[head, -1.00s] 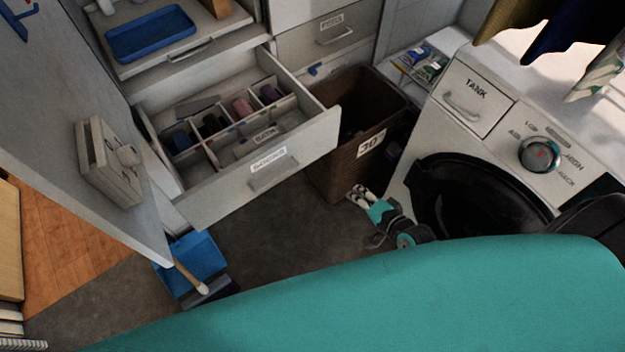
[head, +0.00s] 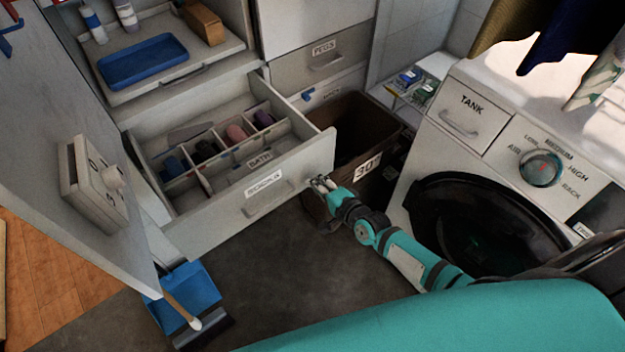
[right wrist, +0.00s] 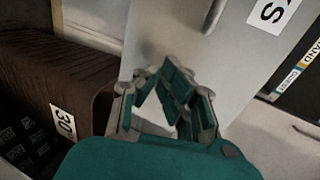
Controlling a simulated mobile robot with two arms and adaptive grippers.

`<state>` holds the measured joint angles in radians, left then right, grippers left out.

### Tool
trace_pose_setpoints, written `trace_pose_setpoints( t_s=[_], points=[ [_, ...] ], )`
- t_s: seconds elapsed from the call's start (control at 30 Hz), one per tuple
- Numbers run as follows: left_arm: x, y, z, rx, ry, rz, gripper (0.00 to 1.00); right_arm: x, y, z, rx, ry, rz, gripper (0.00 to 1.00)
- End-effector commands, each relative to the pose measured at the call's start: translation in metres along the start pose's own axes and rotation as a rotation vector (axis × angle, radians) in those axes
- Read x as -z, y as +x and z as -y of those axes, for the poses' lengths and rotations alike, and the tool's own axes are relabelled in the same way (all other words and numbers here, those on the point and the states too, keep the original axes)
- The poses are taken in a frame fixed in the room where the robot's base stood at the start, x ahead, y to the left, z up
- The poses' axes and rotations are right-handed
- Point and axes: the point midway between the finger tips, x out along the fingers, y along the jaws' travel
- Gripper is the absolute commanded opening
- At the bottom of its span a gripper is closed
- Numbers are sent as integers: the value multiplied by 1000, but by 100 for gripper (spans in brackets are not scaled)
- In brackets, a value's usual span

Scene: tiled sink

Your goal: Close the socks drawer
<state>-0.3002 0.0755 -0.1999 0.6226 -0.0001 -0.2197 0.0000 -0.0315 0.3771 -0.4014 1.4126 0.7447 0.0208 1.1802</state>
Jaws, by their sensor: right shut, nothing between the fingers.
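The socks drawer (head: 300,168) is pulled open, with a white front, a "SOCKS" label (head: 265,190) and a bar handle (head: 268,203). Rolled dark and pink items lie in its divided compartments. My right gripper (head: 322,184) is shut and empty, close to the right end of the drawer front. In the right wrist view the shut fingers (right wrist: 172,85) are in front of the drawer's pale front panel (right wrist: 165,35), and the handle (right wrist: 213,14) shows above them. I cannot tell whether the fingertips touch the panel. My left gripper is not in view.
A brown basket (head: 352,125) labelled 30 stands right of the drawer, beside my right arm. A washing machine (head: 490,150) is further right. An open cabinet door (head: 60,150) and a blue dustpan (head: 185,290) are at left. A teal surface (head: 450,320) fills the front.

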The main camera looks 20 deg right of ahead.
Motion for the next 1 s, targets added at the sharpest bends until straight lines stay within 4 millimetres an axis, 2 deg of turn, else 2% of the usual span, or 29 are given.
trace_pose_setpoints(
  t_s=[0.2, 0.7, 0.87, 1.0],
  points=[
    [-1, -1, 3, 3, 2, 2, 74, 0, 15, 4, -1, 1, 0, 0],
    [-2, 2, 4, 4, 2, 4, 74, 0, 21, 6, 0, 0, -1, 0],
    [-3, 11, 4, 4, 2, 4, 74, 0, 38, 10, 3, 2, -1, 0],
    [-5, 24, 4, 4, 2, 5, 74, -1, 64, 17, 5, 2, 0, 0]
  ],
)
